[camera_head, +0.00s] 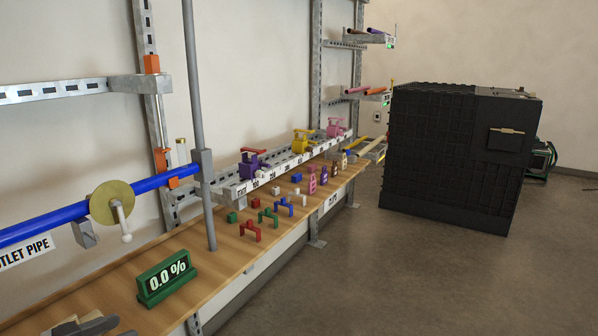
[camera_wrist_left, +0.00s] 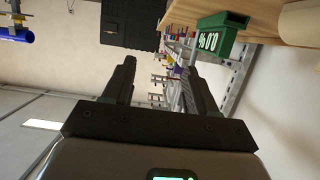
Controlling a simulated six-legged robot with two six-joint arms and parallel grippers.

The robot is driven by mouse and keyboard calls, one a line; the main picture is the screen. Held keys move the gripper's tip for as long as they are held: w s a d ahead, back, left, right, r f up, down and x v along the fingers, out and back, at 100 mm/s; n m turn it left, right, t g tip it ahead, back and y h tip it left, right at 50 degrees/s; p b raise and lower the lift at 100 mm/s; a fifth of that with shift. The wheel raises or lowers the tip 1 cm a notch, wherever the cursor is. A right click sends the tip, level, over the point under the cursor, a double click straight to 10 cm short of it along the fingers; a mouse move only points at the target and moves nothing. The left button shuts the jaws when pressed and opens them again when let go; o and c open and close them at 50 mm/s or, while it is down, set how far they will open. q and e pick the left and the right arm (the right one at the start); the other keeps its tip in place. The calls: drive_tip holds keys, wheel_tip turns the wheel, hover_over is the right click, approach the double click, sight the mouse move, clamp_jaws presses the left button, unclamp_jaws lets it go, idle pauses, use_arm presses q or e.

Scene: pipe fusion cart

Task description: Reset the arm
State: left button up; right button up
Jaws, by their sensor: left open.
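My left gripper (camera_wrist_left: 158,78) is open, with its two dark fingers apart and nothing between them in the left wrist view. In the head view a grey part of it (camera_head: 84,325) shows at the bottom left corner, over the near end of the wooden bench (camera_head: 222,258). It is on the near side of the green display reading 0.0 % (camera_head: 166,277), which also shows in the left wrist view (camera_wrist_left: 218,40). My right gripper is in neither view.
A blue outlet pipe (camera_head: 60,219) with a round brass-coloured disc and white handle runs above the bench. A grey upright post (camera_head: 194,90) stands behind the display. Small coloured brackets and valves line the bench and rail. A black crate (camera_head: 455,150) stands on open floor at right.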

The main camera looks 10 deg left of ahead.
use_arm(q)
drive_tip(key=w+d+f+n+g+h, duration=0.2)
drive_tip(key=d+f, duration=0.8)
drive_tip(key=d, duration=0.3)
drive_tip(key=w+d+f+n+g+h, duration=0.1)
drive_tip(key=d+f+n+g+h, duration=0.1)
drive_tip(key=d+f, duration=1.05)
drive_tip(key=s+d+f+n+g+y, duration=0.2)
drive_tip(key=s+d+f+g, duration=0.2)
drive_tip(key=s+d+f, duration=0.3)
drive_tip(key=s+a+f+n+g+y, duration=0.25)
drive_tip(key=s+f+g, duration=0.35)
drive_tip(key=s, duration=0.6)
wheel_tip(320, 180, up, 16)
drive_tip(key=s+a+m+p, duration=0.1)
drive_tip(key=m+p, duration=0.1)
drive_tip(key=p, duration=1.5)
drive_tip(key=shift+t+y, duration=0.4)
drive_tip(key=shift+y, duration=0.05)
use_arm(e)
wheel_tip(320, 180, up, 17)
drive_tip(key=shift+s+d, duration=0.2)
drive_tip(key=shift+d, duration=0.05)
